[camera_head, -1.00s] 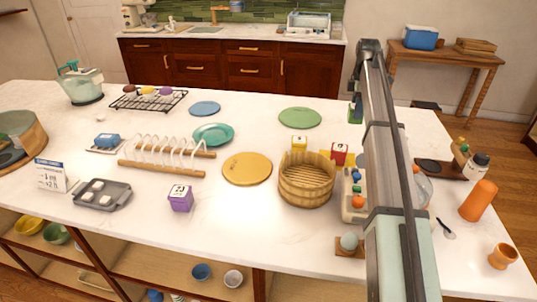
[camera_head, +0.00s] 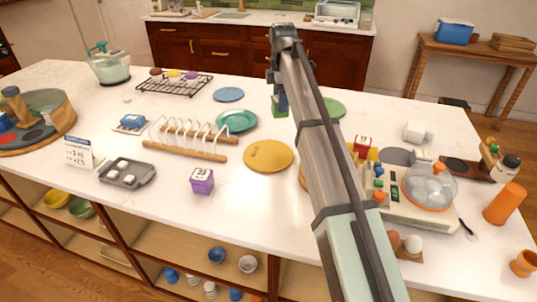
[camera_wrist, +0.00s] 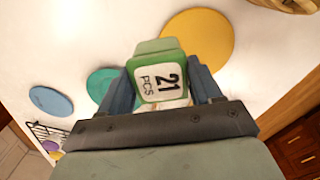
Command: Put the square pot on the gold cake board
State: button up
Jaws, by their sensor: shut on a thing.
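My gripper (camera_head: 281,92) is shut on a small green square pot (camera_wrist: 160,80), labelled "21 PCS" in the wrist view. The pot also shows below the fingers in the head view (camera_head: 278,107), held in the air over the counter. The gold cake board (camera_head: 269,156) is a bare, flat round disc. In the head view it appears below and slightly left of the pot. In the wrist view the board (camera_wrist: 198,48) shows beyond the pot, up and to the right. A purple pot (camera_head: 202,181) of similar shape, also labelled, stands left of the board.
A teal plate (camera_head: 237,121) and a wooden plate rack (camera_head: 185,143) lie left of the board. A green disc (camera_head: 334,107) is behind my arm. My arm partly hides a wooden basket right of the board. A scale-like device (camera_head: 417,207) stands farther right.

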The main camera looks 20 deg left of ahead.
jog(key=s+a, duration=0.3)
jog(key=s, duration=0.1)
jog(key=m, duration=0.5)
send_over(268, 154)
jog(key=shift+f, duration=5.3)
jog(key=shift+f, duration=0.15)
jog(key=o, duration=1.2)
jog(key=shift+c, duration=0.2)
notch_tip(268, 154, up, 12)
jog(key=shift+r, duration=0.2)
